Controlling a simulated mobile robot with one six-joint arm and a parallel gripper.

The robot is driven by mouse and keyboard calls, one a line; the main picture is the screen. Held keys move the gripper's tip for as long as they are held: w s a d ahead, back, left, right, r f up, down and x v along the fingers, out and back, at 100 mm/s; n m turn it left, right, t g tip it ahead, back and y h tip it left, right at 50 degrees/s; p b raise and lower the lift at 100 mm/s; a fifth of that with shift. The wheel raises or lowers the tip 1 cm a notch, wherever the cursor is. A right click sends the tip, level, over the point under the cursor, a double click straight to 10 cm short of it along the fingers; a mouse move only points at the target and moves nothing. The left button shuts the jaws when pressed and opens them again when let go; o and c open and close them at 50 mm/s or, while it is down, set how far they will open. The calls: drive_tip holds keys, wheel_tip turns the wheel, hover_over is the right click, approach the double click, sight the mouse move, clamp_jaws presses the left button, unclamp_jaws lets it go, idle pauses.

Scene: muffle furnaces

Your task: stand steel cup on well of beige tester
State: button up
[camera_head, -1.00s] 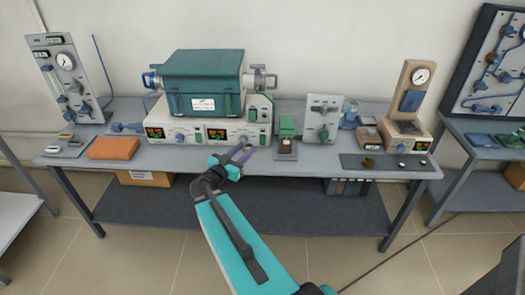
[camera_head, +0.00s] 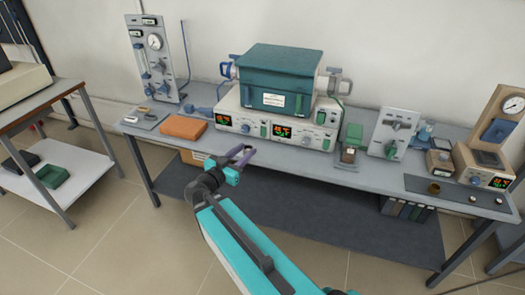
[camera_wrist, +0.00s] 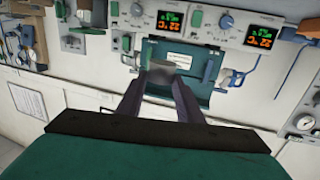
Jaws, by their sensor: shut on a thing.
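My gripper (camera_head: 243,154) is in front of the bench, at about the height of its front edge. In the wrist view my gripper (camera_wrist: 160,85) is shut on a small grey metallic cup, the steel cup (camera_wrist: 158,83). The cup is hard to make out in the head view. The beige tester (camera_head: 486,178) stands at the right end of the bench, far right of my gripper. It has a round gauge on an upright back, a lit display and a dark top face (camera_head: 490,158); the well itself is too small to make out. The cup is well apart from the tester.
A teal furnace (camera_head: 278,75) sits on a pale base with displays (camera_head: 262,124). A grey valve panel (camera_head: 393,133) and a small green device (camera_head: 353,135) stand left of the tester. A dark mat (camera_head: 455,189) holds a brass ring (camera_head: 434,187). An orange block (camera_head: 183,128) lies at left.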

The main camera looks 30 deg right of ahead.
drive_tip(key=w+a+r+n+t+y, duration=0.1)
drive_tip(key=a+r+n+t, duration=0.1)
drive_tip(key=a, duration=1.7)
drive_tip(key=shift+a+t+y, duration=0.2)
drive_tip(key=shift+t+y, duration=0.2)
drive_tip(key=shift+t, duration=0.2)
drive_tip(key=shift+n, duration=0.3)
